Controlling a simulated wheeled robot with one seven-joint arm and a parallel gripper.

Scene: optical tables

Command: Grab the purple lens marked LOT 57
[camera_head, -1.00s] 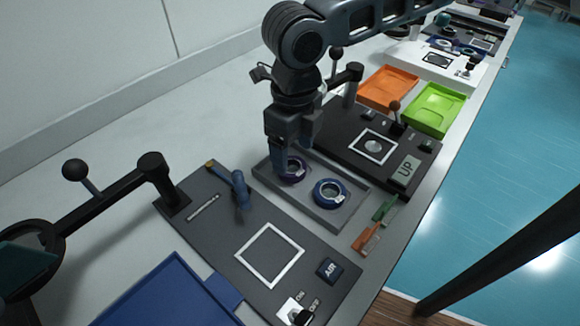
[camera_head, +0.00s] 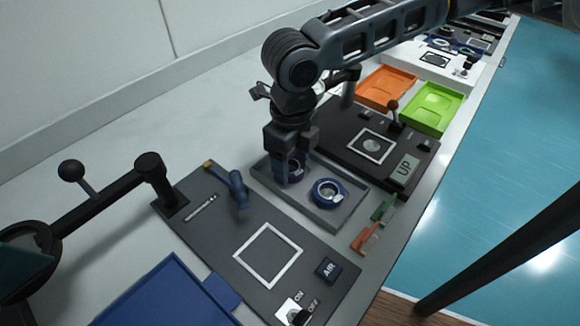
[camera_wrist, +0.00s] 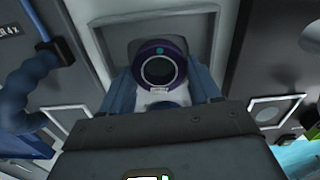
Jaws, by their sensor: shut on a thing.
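The purple lens (camera_wrist: 158,66) is a dark ring with a small white label at its lower edge. The label's text is too small to read. In the wrist view it stands between the two fingers of my gripper (camera_wrist: 165,92), which is shut on it. In the head view my gripper (camera_head: 288,178) is low over the left part of the grey tray (camera_head: 310,212), and the purple lens (camera_head: 299,162) is partly hidden behind a finger. A blue-ringed lens (camera_head: 328,192) lies in the right part of the same tray.
A dark plate with a white square outline (camera_head: 267,253) and an AIR button (camera_head: 328,268) is in front. A dark panel marked UP (camera_head: 403,170) lies behind. Orange (camera_head: 388,87) and green (camera_head: 431,107) trays are farther back. A black post arm (camera_head: 125,188) stands at left.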

